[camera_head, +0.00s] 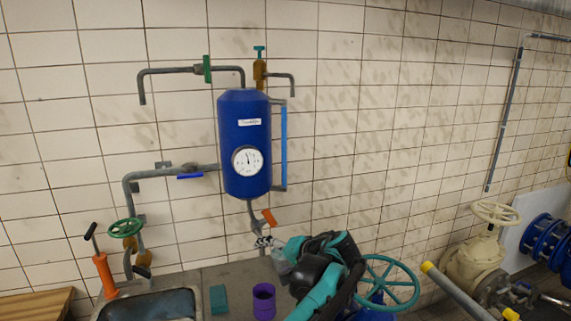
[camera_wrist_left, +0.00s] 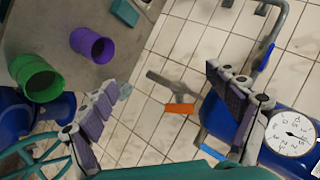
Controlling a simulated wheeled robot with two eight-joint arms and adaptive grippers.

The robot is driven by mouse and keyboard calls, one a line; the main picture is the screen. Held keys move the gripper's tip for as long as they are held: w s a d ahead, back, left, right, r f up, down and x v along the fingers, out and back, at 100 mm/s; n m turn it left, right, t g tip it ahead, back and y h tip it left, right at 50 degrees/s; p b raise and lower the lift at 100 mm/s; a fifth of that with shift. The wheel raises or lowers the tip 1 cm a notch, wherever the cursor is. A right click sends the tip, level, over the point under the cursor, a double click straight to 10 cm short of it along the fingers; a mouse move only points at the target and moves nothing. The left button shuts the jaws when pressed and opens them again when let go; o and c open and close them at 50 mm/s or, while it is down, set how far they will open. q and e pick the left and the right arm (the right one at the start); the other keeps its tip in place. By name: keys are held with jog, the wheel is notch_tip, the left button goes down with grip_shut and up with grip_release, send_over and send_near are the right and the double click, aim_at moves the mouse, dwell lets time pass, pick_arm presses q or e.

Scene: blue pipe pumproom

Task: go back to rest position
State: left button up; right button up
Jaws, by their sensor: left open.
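My left gripper (camera_head: 270,250) comes in from the bottom of the head view on a teal and black arm. Its fingers are spread and nothing is between them. In the left wrist view the left gripper (camera_wrist_left: 163,82) shows both purple-grey finger pads wide apart. An orange-handled valve (camera_wrist_left: 178,108) shows in the gap between them, under the blue tank (camera_head: 243,150). In the head view the orange handle (camera_head: 269,217) is just above the fingertips; I cannot tell whether they touch. My right gripper is in neither view.
A purple cup (camera_head: 263,300) and a teal block (camera_head: 218,299) stand on the counter left of my arm. A green cup (camera_wrist_left: 38,78) shows in the wrist view. A green handwheel (camera_head: 388,283) is close on the right. Grey pipes (camera_head: 150,175) run along the tiled wall.

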pick_arm(q)
jog(key=s+a+f+n+g+h+b, duration=0.15)
jog(key=s+a+f+h, duration=0.3)
jog(key=s+a, duration=0.85)
jog(key=s+f+n+h+b, duration=0.1)
jog(key=s+f, duration=0.5)
jog(key=s, duration=0.2)
jog(key=s+a+f+n+h+b, duration=0.1)
jog(key=s+f+h, duration=0.1)
jog(key=s+f, duration=0.4)
jog(key=s+t, duration=0.1)
jog(key=s, duration=0.2)
jog(key=shift+a+f, duration=0.15)
jog(key=shift+a, duration=0.05)
jog(key=shift+w+n+h, duration=0.1)
jog(key=shift+n+h, duration=0.15)
